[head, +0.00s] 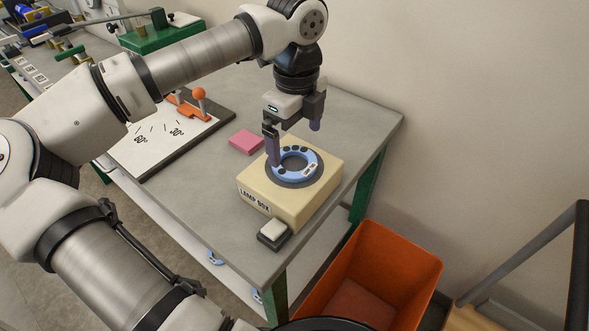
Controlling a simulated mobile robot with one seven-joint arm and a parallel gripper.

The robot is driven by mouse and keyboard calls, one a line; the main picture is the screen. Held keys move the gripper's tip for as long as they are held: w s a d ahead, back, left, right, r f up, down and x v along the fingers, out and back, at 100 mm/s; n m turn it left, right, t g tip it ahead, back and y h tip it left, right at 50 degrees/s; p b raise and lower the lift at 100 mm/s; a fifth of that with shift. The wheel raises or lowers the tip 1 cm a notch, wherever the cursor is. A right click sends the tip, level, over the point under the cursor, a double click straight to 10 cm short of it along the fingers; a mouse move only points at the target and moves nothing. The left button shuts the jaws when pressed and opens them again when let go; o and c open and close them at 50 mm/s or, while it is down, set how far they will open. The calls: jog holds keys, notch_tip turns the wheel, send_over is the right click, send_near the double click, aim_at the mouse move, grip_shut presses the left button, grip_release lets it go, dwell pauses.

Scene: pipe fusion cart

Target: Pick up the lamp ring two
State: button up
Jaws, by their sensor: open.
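A blue ring (311,168) with dark round spots and a small white label lies flat on a dark round pad on top of the cream lamp box (258,199). The label is too small to read, so I cannot tell if this is ring two. My gripper (295,147) points down above the box and is open and empty. Its left finger overlaps the ring's left edge in the picture; I cannot tell if it touches.
A pink block (246,142) lies left of the box, and a small black-and-white block (273,234) sits before it. A marked angle board (150,150) with an orange handle is further left. An orange bin (415,262) stands below the table's right end. The wall is close behind.

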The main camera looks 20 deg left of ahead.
aim_at(294, 166)
jog(key=f, duration=0.2)
jog(key=f+b, duration=0.1)
jog(key=f, duration=0.2)
jog(key=shift+w+a+f+b, duration=0.2)
jog(key=shift+f+b, duration=0.05)
jog(key=shift+b, duration=0.05)
jog(key=c, duration=1)
jog(key=shift+o, duration=0.2)
jog(key=shift+r, duration=0.1)
